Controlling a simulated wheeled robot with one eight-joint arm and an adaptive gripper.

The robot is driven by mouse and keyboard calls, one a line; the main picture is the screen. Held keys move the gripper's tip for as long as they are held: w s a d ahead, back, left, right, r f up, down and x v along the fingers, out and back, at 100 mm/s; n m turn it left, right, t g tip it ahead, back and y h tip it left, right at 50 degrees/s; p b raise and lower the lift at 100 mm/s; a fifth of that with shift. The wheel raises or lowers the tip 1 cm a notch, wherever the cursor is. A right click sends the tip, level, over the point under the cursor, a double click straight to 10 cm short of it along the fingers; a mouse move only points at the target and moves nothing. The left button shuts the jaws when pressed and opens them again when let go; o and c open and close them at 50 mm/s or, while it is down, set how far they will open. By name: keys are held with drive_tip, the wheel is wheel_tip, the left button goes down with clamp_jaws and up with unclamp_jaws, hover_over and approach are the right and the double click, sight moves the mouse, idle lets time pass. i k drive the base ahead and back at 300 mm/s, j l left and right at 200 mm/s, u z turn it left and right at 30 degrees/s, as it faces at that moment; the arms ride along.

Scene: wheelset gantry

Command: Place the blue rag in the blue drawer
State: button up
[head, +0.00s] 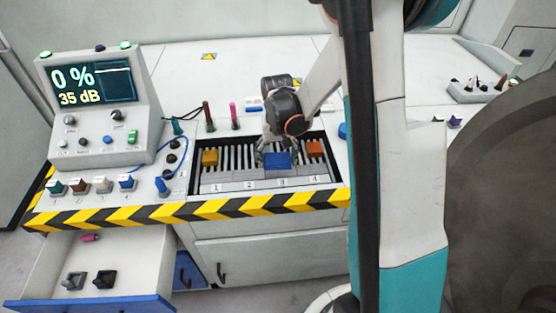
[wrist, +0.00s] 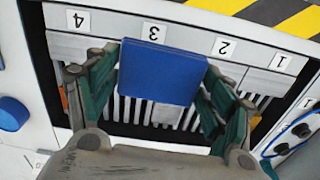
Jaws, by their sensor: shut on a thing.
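My gripper (head: 268,152) reaches down to the slotted tray in the bench. Its green fingers (wrist: 160,95) are shut on the left and right sides of a flat, square-faced blue block (wrist: 158,73). The block (head: 278,161) is at slot 3; I cannot tell whether it is lifted clear. Nothing else in view looks clearly like a blue rag. An open drawer with a blue front (head: 92,305) sticks out at the lower left of the head view. It holds a pink item (head: 90,238) and two dark-topped pieces (head: 104,279).
The slotted tray (head: 232,186) also holds a yellow block (head: 210,157) and an orange block (head: 315,149). A console with a screen (head: 93,84) stands at the left. Upright handles (head: 208,116) stand behind the tray. A large dark wheel (head: 505,190) fills the right side.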

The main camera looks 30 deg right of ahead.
sight(145, 276)
drive_tip(key=k+j+u, duration=0.15)
drive_tip(key=j, duration=0.65)
drive_tip(key=k+j+u, duration=0.15)
drive_tip(key=j, duration=0.7)
drive_tip(key=j+u, duration=0.1)
drive_tip(key=j, duration=0.7)
drive_tip(key=k, duration=0.1)
